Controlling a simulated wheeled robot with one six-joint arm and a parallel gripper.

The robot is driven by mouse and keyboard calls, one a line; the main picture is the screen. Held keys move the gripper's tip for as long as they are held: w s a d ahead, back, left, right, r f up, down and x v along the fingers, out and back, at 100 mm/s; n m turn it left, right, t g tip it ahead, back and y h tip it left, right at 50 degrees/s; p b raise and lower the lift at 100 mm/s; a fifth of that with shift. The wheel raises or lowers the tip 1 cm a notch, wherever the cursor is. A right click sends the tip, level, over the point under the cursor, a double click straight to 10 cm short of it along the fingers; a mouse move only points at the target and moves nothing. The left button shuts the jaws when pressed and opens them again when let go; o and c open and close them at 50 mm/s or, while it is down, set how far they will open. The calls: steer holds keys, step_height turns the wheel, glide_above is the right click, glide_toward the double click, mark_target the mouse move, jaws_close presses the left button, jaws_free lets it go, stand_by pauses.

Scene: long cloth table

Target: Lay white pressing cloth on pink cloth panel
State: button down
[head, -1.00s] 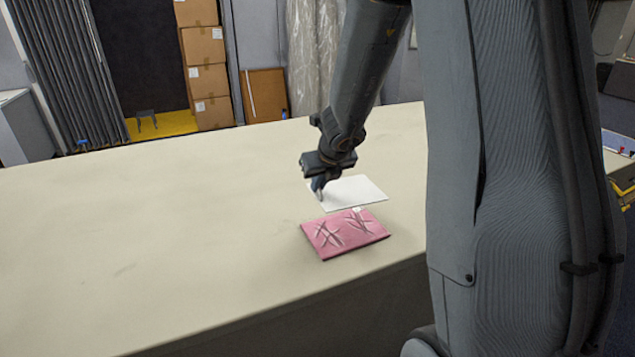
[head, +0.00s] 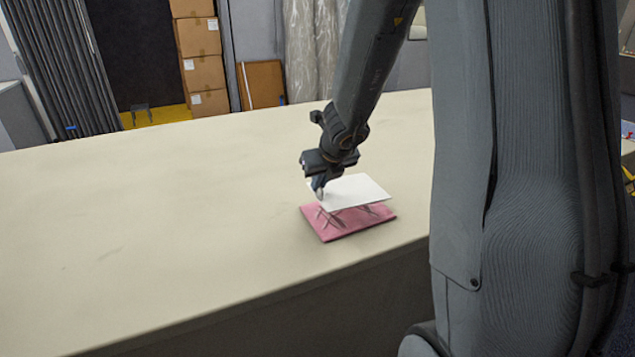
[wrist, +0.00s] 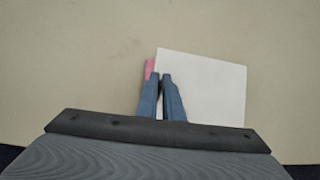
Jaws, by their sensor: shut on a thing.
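The white pressing cloth (head: 352,191) is a flat white sheet, held by its left edge in my gripper (head: 318,190). It overlaps the far part of the pink cloth panel (head: 340,228) in the head view and seems to hang a little above it. The pink panel lies on the table and has dark and pale crease marks. In the wrist view my gripper (wrist: 161,76) is shut on the white cloth (wrist: 212,85), which spreads to the right. Only a thin strip of the pink panel (wrist: 149,69) shows there, left of the fingers; the white cloth hides the rest.
The long cream table (head: 170,210) is bare to the left of the panel. Its front edge runs close below the panel. Stacked cardboard boxes (head: 200,70) and a grey curtain (head: 65,65) stand well behind the table.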

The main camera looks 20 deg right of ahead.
mark_target(321, 199)
steer(key=shift+f+b, duration=3.25)
steer(key=shift+b, duration=0.15)
steer(key=c, duration=1.8)
jaws_free()
steer(key=shift+c, duration=0.2)
steer(key=p+v, duration=0.5)
steer(key=v, duration=0.3)
steer(key=s+a+f+n+g+y, duration=0.2)
steer(key=s+a+n, duration=0.6)
steer(key=n, duration=1.1)
steer(key=s+f+n+g+h, duration=0.1)
steer(key=s+n+g, duration=0.2)
steer(key=s+n, duration=0.6)
steer(key=n, duration=0.7)
steer(key=shift+s+n+h, duration=0.3)
steer(key=shift+s+h, duration=0.05)
steer(key=shift+h, duration=0.05)
